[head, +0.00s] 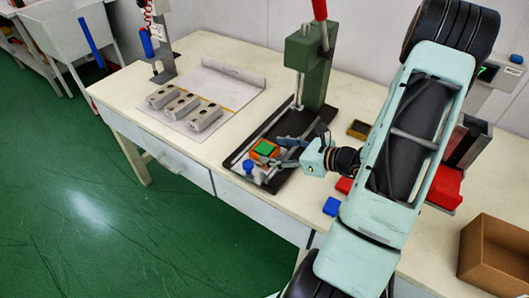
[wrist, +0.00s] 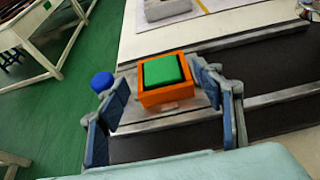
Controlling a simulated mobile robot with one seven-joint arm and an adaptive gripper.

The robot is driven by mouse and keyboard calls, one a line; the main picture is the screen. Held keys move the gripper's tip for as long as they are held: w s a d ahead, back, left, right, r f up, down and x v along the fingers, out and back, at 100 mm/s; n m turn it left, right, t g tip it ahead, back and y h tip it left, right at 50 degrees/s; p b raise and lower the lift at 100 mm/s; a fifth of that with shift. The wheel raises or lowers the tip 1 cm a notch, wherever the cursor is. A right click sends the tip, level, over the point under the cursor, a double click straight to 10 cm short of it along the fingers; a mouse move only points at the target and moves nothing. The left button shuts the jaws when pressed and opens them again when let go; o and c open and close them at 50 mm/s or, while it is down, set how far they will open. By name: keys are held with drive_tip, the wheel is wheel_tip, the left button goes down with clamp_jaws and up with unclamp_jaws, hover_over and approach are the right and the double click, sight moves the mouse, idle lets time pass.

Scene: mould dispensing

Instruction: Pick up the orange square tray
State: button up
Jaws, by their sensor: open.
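The orange square tray (head: 264,149) sits on the dark base plate of the green press, with a green square block (head: 265,146) in its middle. In the wrist view the tray (wrist: 167,98) lies ahead between my fingers, with the green block (wrist: 166,70) on top. My gripper (head: 270,162) is open around the tray; in the wrist view its two blue-padded fingers (wrist: 168,110) stand to the left and right of it. The right finger looks close to the tray's side; I cannot tell whether it touches.
The green press (head: 313,65) rises behind the tray on its black base (head: 295,180). A blue round knob (head: 248,165) is beside the tray. Several grey metal blocks (head: 182,106) lie on a sheet to the left.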

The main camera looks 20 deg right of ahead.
sight(264, 147)
drive_tip(key=x, duration=0.4)
drive_tip(key=shift+w+a, duration=0.1)
drive_tip(key=shift+w, duration=0.2)
drive_tip(key=shift+r, duration=0.1)
drive_tip(key=shift+c, duration=0.3)
drive_tip(key=c, duration=1.1)
drive_tip(key=shift+o, duration=0.2)
drive_tip(key=shift+r, duration=0.15)
